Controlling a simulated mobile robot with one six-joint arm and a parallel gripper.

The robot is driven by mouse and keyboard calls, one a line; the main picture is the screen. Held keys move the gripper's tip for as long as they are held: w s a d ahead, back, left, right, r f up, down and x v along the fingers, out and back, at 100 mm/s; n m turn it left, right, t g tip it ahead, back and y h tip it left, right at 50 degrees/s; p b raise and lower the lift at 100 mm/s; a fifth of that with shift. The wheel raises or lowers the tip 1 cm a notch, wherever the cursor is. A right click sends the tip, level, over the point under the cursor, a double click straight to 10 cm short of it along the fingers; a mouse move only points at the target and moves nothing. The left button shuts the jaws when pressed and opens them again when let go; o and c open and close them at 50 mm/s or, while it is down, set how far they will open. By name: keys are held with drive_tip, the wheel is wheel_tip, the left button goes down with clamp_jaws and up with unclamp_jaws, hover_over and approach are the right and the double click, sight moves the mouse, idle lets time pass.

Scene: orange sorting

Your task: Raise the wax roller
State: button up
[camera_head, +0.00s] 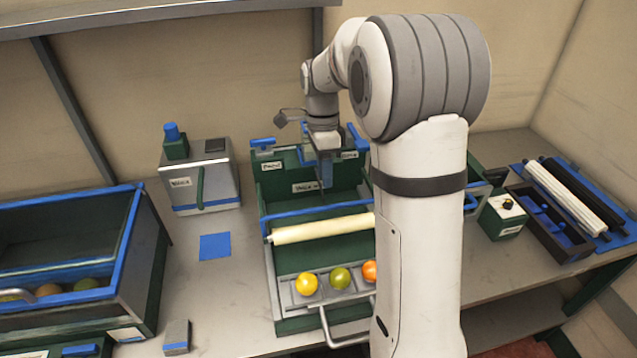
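A cream-coloured roller (322,228), which I take to be the wax roller, lies across the green sorting machine (263,262), just in front of a blue bar (318,209). Its right end is hidden behind my arm. My gripper (324,182) points down over the back part of the machine, behind the roller and apart from it.
Yellow (307,284), green (340,278) and orange (369,271) fruits sit at the machine's front. A blue-edged bin (142,240) stands left, a grey box (222,180) behind. A green box (503,214) and spare rollers (567,197) lie right. My arm blocks the machine's right side.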

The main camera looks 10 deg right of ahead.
drive_tip(key=f, duration=0.2)
drive_tip(key=s+f, duration=0.1)
drive_tip(key=f, duration=0.2)
drive_tip(key=f+p, duration=0.1)
drive_tip(key=f, duration=0.1)
drive_tip(key=shift+s+f, duration=0.2)
drive_tip(key=shift+s, duration=0.1)
drive_tip(key=shift+c, duration=0.5)
clamp_jaws()
